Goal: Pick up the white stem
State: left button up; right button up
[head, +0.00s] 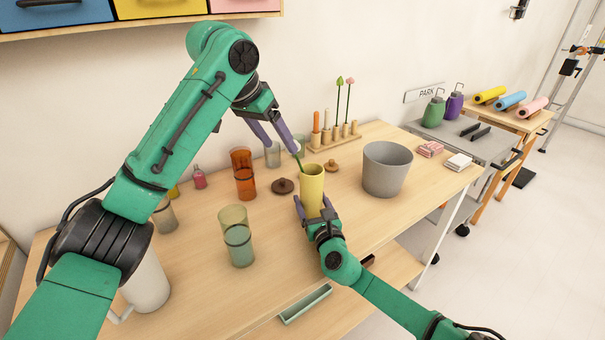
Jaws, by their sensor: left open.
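I see no white flower head. A short piece of green stem (299,162) shows between my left gripper and the mouth of the yellow vase (312,182); its top is hidden, so I cannot tell its colour. My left gripper (283,148) is open, pointing down, with one fingertip close to that stem. My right gripper (313,207) has its fingers on both sides of the upright yellow vase and appears shut on it.
A grey bucket (386,168) stands right of the vase. An orange glass (243,175), a green-tinted glass (237,237) and a dark round lid (283,186) stand left. A white pitcher (149,283) is at front left. A green tray (305,303) lies below the table's front edge.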

pick_arm(q)
notch_tip(320, 180, up, 6)
jog(key=s+d+r+n+t+y, duration=0.1)
jog(key=n+y, duration=0.1)
jog(key=n, duration=0.7)
jog(key=x, duration=1.2)
jog(key=shift+s+d+f, duration=0.2)
jog(key=shift+s+f, duration=0.05)
jog(key=shift+s, duration=0.05)
grip_shut()
